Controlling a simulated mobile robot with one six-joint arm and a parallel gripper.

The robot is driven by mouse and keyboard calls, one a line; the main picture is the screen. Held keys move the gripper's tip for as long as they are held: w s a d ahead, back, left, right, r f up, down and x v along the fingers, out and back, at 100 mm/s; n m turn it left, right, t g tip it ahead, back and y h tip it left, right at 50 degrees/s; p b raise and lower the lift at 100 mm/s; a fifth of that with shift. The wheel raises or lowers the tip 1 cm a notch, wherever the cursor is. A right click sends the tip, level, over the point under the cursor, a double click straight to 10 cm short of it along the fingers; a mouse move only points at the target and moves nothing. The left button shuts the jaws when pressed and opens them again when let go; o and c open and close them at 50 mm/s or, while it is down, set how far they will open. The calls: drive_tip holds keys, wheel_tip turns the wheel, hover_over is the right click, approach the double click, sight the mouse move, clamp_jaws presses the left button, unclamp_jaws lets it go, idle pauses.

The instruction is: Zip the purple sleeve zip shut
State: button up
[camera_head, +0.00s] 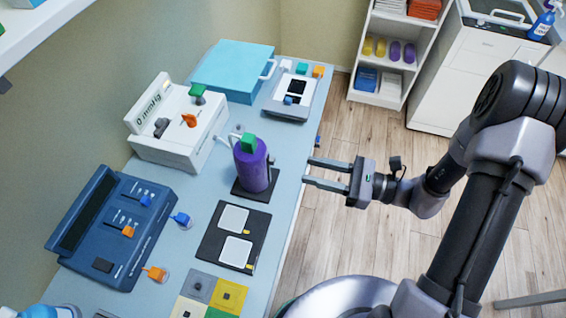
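The purple sleeve (252,168) stands upright on a black base (241,190) on the blue-grey counter. A green block (249,143) sits at its top, and I cannot tell whether this is the zip pull. A pale curved piece (236,137) shows at the sleeve's upper left. The zip's track is not clear at this size, so I cannot tell how far it is closed. My gripper (308,171) is to the right of the sleeve, by the counter's right edge. Its two fingers are apart, empty, and point left toward the sleeve without touching it.
A white box labelled "0 mmHg" (172,147) stands behind left of the sleeve. A blue console (92,243) is at front left. A black board with two white pads (213,245) lies in front. A teal case (232,66) and grey device (283,109) are behind. Floor (330,225) is clear.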

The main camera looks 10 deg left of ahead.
sight(275, 162)
drive_tip(key=a, duration=0.5)
drive_tip(key=a+b, duration=0.1)
drive_tip(key=a, duration=0.2)
drive_tip(key=shift+w+a, duration=0.15)
drive_tip(key=shift+w, duration=0.15)
clamp_jaws()
idle(0.8)
